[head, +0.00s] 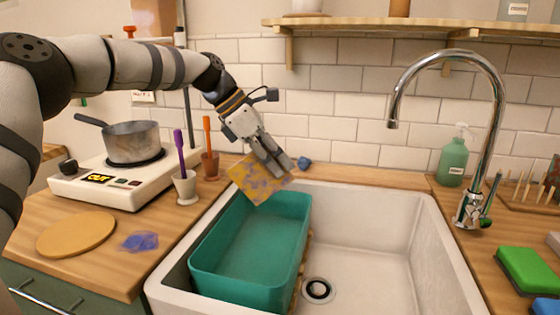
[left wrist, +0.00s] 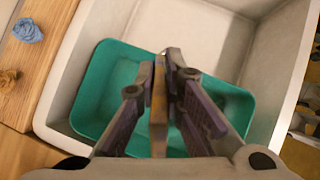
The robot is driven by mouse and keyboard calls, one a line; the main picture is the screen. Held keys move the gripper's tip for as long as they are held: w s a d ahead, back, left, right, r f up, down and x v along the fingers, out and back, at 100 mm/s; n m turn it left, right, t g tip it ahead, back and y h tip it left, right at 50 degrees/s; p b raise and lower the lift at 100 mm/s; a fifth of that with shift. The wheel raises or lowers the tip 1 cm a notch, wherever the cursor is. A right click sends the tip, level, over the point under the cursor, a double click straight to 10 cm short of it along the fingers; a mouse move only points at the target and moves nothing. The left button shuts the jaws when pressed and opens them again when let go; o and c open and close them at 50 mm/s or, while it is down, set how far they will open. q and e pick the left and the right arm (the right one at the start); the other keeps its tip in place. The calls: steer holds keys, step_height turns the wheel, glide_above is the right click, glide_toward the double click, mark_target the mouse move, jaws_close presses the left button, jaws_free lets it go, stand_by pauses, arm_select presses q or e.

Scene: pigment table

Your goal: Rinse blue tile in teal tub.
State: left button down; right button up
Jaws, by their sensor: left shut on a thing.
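A square tile (head: 256,184), mottled yellow-orange with purple-blue patches, is held tilted above the far end of the teal tub (head: 240,287). My left gripper (head: 276,163) is shut on it. In the left wrist view the tile (left wrist: 158,115) shows edge-on between the fingers (left wrist: 168,65), with the tub (left wrist: 96,82) below. The tub is rectangular and stands in the left part of the white sink. The tile appears above the rim, not inside the tub. I cannot tell whether the tub holds water. My right gripper is not in view.
The white sink (head: 434,262) has open floor and a drain (head: 318,290) right of the tub. A tall faucet (head: 474,200) stands at the right. Left are a hotplate (head: 120,182) with a pot (head: 132,140), two tool cups, a round board (head: 78,235) and a blue crumpled thing (head: 140,242).

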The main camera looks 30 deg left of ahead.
arm_select(q)
steer(key=shift+s+f, duration=0.2)
steer(key=shift+f, duration=0.15)
step_height(320, 180, down, 16)
steer(key=b, duration=0.3)
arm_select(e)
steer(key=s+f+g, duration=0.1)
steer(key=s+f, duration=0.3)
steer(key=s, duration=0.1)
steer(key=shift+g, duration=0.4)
arm_select(q)
steer(key=shift+s+r, duration=0.1)
steer(key=shift+r, duration=0.05)
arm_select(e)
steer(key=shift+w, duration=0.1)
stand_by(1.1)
arm_select(q)
step_height(320, 180, up, 16)
steer(key=p, duration=0.3)
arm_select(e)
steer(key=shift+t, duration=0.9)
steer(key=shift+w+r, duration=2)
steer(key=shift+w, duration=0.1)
